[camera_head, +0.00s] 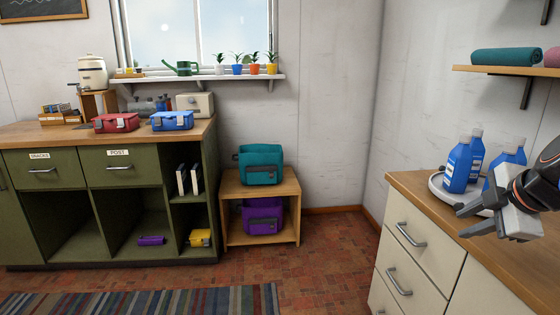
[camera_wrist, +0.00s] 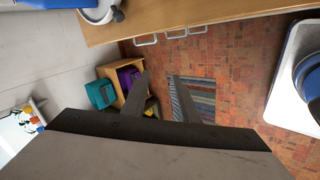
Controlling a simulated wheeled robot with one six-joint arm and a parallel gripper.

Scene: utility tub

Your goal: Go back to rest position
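My gripper (camera_head: 462,222) is at the right of the head view, beside the front edge of the wooden counter top (camera_head: 407,182). Its two dark fingers are spread apart with nothing between them. The wrist view shows the same open fingers (camera_wrist: 158,76), with the brick-patterned floor beyond them. The gripper appears apart from the bottles. My arm hides part of the counter at the far right.
Cream drawers (camera_head: 405,240) are below the counter. A wooden stand (camera_head: 290,187) holds a teal bag (camera_head: 261,164) and a purple bag (camera_head: 262,217). A green cabinet (camera_head: 100,180) stands left; a striped rug (camera_head: 140,303) lies in front. A wall shelf (camera_head: 500,71) is above the counter. The middle floor is clear.

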